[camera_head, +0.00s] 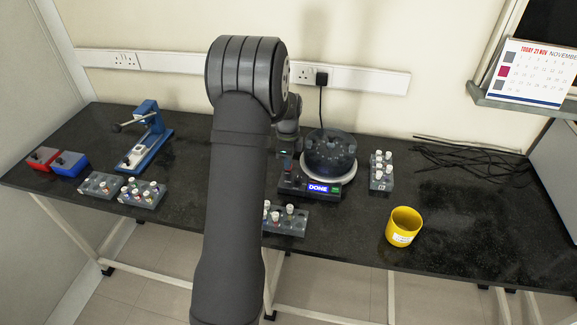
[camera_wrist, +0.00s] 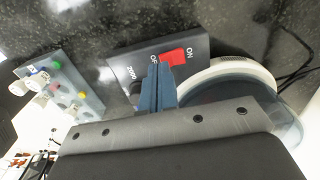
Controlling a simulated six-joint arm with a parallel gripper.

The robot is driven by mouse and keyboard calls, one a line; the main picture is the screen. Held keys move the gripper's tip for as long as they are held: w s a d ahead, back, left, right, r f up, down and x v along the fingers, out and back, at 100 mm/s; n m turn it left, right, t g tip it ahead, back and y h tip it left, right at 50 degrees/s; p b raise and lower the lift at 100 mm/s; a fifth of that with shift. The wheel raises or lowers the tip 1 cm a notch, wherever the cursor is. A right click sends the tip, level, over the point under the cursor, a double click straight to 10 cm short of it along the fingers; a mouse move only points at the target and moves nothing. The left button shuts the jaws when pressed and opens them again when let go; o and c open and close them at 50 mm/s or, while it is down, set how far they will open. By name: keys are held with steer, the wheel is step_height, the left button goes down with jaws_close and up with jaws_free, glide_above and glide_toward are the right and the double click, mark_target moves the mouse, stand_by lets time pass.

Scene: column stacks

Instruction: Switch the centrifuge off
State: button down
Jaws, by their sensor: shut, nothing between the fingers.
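The centrifuge (camera_head: 330,172) stands at the middle of the bench, a round dark translucent bowl on a pale ring, with a lit display (camera_head: 318,188) reading "DONE". In the wrist view, its control panel (camera_wrist: 125,60) carries a red rocker switch (camera_wrist: 173,57) between the words ON and OFF. My gripper (camera_wrist: 160,72) is shut and empty, its blue-grey fingertips over the OFF end of the switch. I cannot tell whether they touch it or which side is pressed.
Tube racks stand left (camera_head: 100,184), in front (camera_head: 290,222) and right (camera_head: 381,178) of the centrifuge. A yellow cup (camera_head: 404,227) stands near the front edge. Black cables (camera_head: 465,160) lie at the back right. A blue press-like device (camera_head: 147,140) stands at the left.

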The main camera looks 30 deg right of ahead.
steer(key=shift+f, duration=0.55)
steer(key=shift+r, duration=2.55)
steer(key=shift+f, duration=0.15)
steer(key=shift+f, duration=2.3)
steer(key=shift+r, duration=0.15)
